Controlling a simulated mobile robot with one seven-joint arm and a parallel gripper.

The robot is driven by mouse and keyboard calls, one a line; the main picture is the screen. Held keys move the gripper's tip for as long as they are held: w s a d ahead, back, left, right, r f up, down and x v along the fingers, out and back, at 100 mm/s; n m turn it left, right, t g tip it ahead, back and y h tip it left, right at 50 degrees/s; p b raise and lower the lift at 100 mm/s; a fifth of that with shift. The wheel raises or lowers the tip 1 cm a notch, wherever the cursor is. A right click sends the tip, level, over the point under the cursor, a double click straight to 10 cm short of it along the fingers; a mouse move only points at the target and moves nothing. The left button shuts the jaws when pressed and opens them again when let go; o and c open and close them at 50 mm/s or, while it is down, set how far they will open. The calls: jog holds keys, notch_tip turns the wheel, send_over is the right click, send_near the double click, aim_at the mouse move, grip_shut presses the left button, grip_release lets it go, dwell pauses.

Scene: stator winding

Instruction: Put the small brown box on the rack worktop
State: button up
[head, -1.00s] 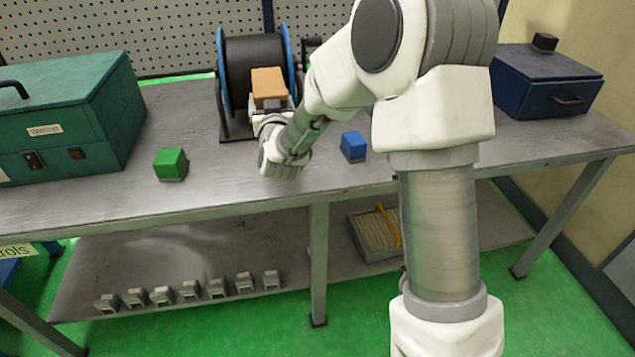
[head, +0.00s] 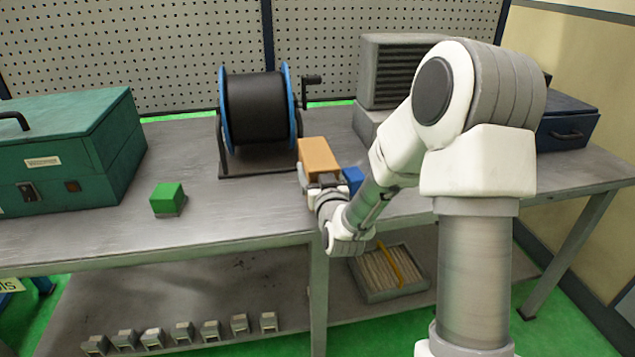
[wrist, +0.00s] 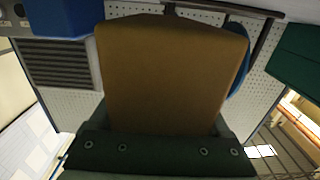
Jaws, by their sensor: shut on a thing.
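The small brown box (head: 318,157) is held in my gripper (head: 322,182), above the front part of the rack worktop (head: 240,205). In the wrist view the brown box (wrist: 170,75) fills the middle, with the dark gripper body (wrist: 155,155) below it. My gripper is shut on the box. The fingertips are mostly hidden by the box. I cannot tell from the head view how far the box is above the worktop.
A blue block (head: 353,179) is just right of the box, partly hidden. A green block (head: 167,198) and green case (head: 75,150) are at left. A cable reel (head: 258,108) and grey vented unit (head: 388,75) stand behind. Worktop between green block and box is bare.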

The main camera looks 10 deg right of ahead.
jog(key=shift+f, duration=1.5)
jog(key=shift+f+b, duration=0.1)
jog(key=shift+b, duration=0.25)
jog(key=shift+f, duration=0.1)
jog(key=o, duration=1.5)
jog(key=shift+o, duration=0.2)
